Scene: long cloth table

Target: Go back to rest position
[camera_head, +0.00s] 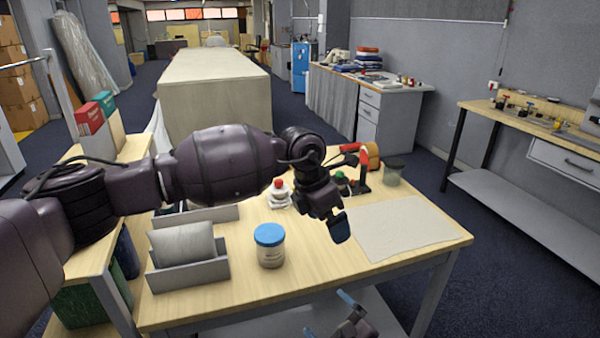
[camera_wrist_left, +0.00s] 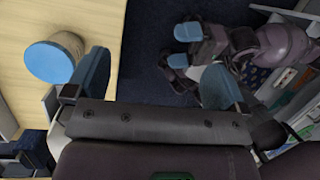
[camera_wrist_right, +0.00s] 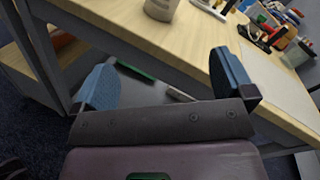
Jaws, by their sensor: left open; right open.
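My left arm reaches across the head view from the left. Its gripper (camera_head: 338,226) hangs above the wooden table (camera_head: 320,270), to the right of a jar with a blue lid (camera_head: 269,245). In the left wrist view the left gripper (camera_wrist_left: 155,82) has its blue fingers apart with nothing between them; the jar's lid (camera_wrist_left: 50,62) is beside the left finger. My right gripper (camera_head: 328,314) is low at the bottom of the head view, in front of the table's near edge. In the right wrist view its fingers (camera_wrist_right: 163,80) are apart and empty.
On the table are a grey bin (camera_head: 190,270), a white bottle with a red top (camera_head: 279,194), a pale sheet (camera_head: 395,230) and a grey-lidded jar (camera_head: 393,172). A long cloth-covered table (camera_head: 215,100) stands behind.

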